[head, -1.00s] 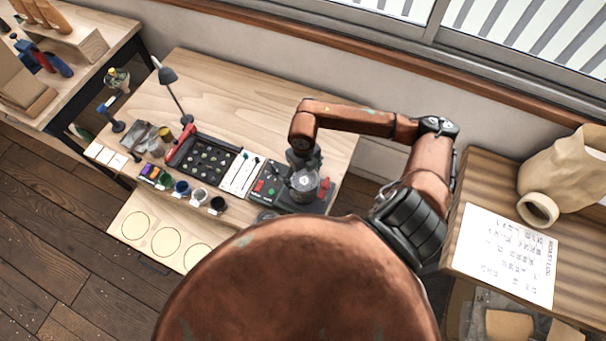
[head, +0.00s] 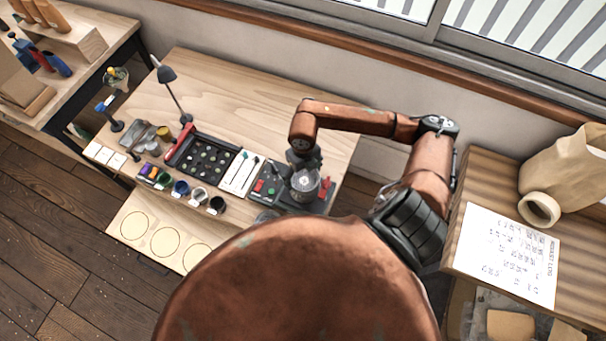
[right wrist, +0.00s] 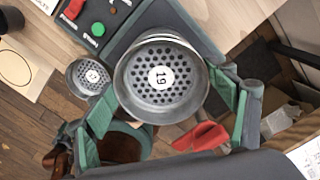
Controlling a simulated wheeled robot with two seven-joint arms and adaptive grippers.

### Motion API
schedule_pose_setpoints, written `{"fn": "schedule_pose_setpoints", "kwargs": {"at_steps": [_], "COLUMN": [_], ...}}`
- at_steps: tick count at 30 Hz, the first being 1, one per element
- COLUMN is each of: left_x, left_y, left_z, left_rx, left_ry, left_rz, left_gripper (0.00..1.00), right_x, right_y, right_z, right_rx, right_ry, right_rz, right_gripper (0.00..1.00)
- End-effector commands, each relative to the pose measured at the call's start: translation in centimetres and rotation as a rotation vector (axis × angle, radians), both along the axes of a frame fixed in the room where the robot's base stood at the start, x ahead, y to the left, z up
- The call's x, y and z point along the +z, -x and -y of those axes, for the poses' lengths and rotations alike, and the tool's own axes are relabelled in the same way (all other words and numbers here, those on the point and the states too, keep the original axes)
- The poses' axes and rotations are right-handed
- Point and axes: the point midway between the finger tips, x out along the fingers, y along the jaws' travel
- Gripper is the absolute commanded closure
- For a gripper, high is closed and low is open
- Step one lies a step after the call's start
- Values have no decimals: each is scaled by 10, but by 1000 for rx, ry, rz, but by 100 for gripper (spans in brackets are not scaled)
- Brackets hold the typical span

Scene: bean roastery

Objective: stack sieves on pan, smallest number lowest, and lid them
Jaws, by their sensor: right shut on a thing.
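A round grey metal sieve (right wrist: 135,84) with a perforated floor and a white label that seems to read 19 sits between the green-padded fingers of my right gripper (right wrist: 165,100), which is shut on it. In the head view the held sieve (head: 304,187) is under my right gripper (head: 304,172), over the dark board at the bench's right end. A second round perforated piece (right wrist: 90,76) with a small white label, too small to read surely, is left of the held sieve; it also shows at the bench's front edge (head: 267,216). I cannot make out the pan or lid. My left gripper is out of view.
The dark board (head: 263,190) has red and green parts. Left of it are white strips (head: 241,174), a dark tray of small pieces (head: 208,158), several small cups (head: 198,195) and a lamp (head: 167,75). A lower shelf with ring outlines (head: 150,222) juts out in front.

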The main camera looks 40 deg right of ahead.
Motion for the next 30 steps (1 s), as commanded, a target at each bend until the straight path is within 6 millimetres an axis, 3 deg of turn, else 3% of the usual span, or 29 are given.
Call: {"fn": "schedule_pose_setpoints", "kwargs": {"at_steps": [7, 8, 10, 20, 30], "left_x": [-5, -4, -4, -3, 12], "left_y": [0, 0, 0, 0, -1], "left_z": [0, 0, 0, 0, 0], "left_rx": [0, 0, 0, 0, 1], "left_ry": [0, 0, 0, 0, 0], "left_rz": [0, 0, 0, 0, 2], "left_gripper": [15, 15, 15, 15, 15], "right_x": [-5, -5, -4, -3, 20], "right_y": [0, 0, 0, 0, -1], "right_z": [0, 0, 0, 0, 0], "right_rx": [0, 0, 0, 0, 0], "right_ry": [0, 0, 0, 0, 0], "right_rz": [0, 1, 0, 0, 2], "right_gripper": [48, 20, 16, 15, 15]}}
